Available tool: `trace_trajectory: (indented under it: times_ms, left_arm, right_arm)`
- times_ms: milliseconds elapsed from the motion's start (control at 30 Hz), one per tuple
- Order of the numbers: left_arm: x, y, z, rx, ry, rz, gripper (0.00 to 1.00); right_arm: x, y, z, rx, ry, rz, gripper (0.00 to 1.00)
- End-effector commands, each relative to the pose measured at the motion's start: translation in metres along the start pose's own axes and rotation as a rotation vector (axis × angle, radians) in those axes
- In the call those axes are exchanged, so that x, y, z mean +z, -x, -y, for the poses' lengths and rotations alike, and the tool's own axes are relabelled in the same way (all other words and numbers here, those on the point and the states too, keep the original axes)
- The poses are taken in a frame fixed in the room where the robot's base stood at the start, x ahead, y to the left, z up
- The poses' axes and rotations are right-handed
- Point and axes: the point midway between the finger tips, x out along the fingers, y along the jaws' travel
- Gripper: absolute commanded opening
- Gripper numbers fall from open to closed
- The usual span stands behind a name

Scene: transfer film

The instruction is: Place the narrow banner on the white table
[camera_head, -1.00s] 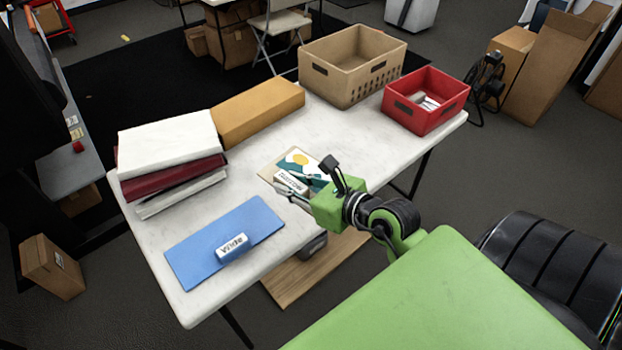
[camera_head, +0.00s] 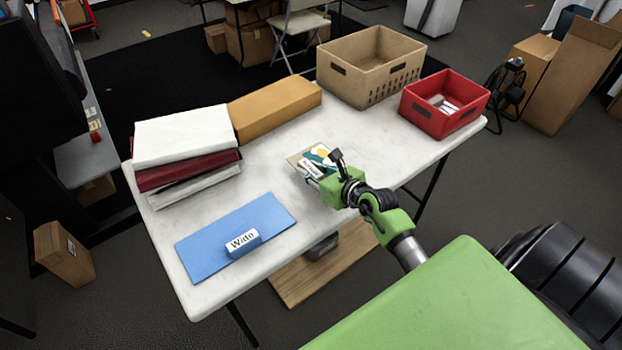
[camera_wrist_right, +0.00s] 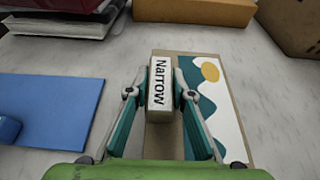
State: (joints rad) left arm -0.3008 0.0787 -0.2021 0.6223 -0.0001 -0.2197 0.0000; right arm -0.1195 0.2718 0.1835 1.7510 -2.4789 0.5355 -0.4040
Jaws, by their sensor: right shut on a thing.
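The narrow banner is a tan board with a teal, white and yellow print (camera_wrist_right: 215,100); in the head view it shows at the table's right half (camera_head: 322,152). A white block lettered "Narrow" (camera_wrist_right: 159,88) stands on it. My right gripper (camera_wrist_right: 160,95) is shut on this block, one finger on each side; it also shows in the head view (camera_head: 318,174). The banner is over the white table (camera_head: 200,285); I cannot tell whether it touches the top. My right arm hides part of it. My left gripper is not in view.
A blue board (camera_head: 215,255) with a "Wide" block (camera_head: 243,243) lies at the near left. Stacked binders (camera_head: 185,138) and a mustard box (camera_head: 275,108) stand behind. A tan crate (camera_head: 370,70) and a red bin (camera_head: 445,108) fill the far right. The table's middle is clear.

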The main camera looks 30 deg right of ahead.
Motion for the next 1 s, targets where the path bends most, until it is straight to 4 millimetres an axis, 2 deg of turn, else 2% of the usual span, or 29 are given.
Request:
trace_trajectory:
  times_ms: [133, 300, 700, 733, 800, 1000]
  left_arm:
    - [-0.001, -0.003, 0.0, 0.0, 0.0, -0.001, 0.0]
    - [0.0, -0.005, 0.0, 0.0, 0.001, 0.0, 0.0]
    - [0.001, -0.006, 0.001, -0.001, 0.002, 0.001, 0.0]
    - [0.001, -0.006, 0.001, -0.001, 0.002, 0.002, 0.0]
    - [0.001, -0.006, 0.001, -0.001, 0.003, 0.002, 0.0]
    - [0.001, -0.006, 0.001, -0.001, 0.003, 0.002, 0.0]
  right_arm:
    - [-0.008, -0.011, 0.006, -0.001, 0.003, 0.0, 0.0]
    - [-0.03, -0.019, 0.005, -0.001, 0.002, -0.001, 0.0]
    - [-0.036, -0.021, 0.005, 0.0, 0.0, 0.002, 0.0]
    - [-0.036, -0.021, 0.004, 0.0, 0.0, 0.001, 0.24]
    - [-0.036, -0.021, 0.004, 0.0, 0.0, 0.001, 0.38]
    - [-0.036, -0.021, 0.004, 0.0, 0.0, 0.001, 0.38]
